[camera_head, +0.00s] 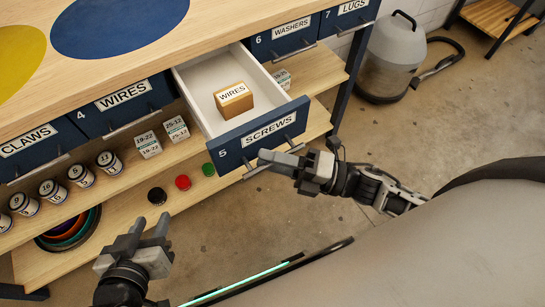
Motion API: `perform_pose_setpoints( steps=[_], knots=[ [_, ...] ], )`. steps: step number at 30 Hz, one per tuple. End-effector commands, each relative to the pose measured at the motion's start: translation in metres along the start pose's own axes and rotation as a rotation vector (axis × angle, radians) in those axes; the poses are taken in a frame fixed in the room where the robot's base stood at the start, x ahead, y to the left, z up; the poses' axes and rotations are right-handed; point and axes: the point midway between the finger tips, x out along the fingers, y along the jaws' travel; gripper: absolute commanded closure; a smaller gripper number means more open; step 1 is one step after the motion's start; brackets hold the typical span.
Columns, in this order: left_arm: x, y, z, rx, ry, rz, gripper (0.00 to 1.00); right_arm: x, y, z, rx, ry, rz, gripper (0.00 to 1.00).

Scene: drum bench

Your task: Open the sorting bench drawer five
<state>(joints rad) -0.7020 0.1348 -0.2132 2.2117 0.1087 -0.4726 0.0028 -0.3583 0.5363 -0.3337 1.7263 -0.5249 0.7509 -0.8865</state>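Drawer five (230,155), a dark blue front marked 5 and SCREWS, stands pulled well out of the bench. Its white inside (205,85) shows, and a small tan box labelled WIRES (234,100) sits in it. The drawer's bar handle (254,171) runs along the lower front. My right gripper (282,163) is at this handle, its fingers overlapping the middle of the bar. Whether they are closed around it is not clear. My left gripper (146,232) is open and empty, low in front of the bench, apart from the drawer.
Shelves below hold numbered cans (109,162), small boxes (148,144), coloured discs (183,182) and bowls (70,230). A grey vacuum (392,60) stands right on open floor.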

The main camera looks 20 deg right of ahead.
Motion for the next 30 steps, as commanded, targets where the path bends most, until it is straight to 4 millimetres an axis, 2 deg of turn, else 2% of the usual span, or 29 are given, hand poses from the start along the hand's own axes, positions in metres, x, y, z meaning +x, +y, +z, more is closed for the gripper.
perform_pose_setpoints(
  steps=[10, 14, 17, 30],
  knots=[
    [0.0, 0.0, -0.001, 0.0, 0.003, 0.0, 0.64, -0.001, 0.0, 0.0, 0.001, 0.0, 0.001, 0.67],
    [0.001, 0.0, 0.0, 0.0, 0.003, 0.0, 0.64, -0.011, -0.001, 0.0, 0.002, -0.001, -0.001, 0.67],
    [0.002, 0.0, 0.002, 0.001, 0.003, 0.0, 0.64, -0.028, -0.002, -0.001, 0.002, 0.0, -0.004, 0.67],
    [0.004, 0.0, 0.002, 0.006, 0.017, 0.001, 0.64, -0.13, -0.002, -0.001, 0.002, 0.0, -0.004, 0.67]
  ],
)
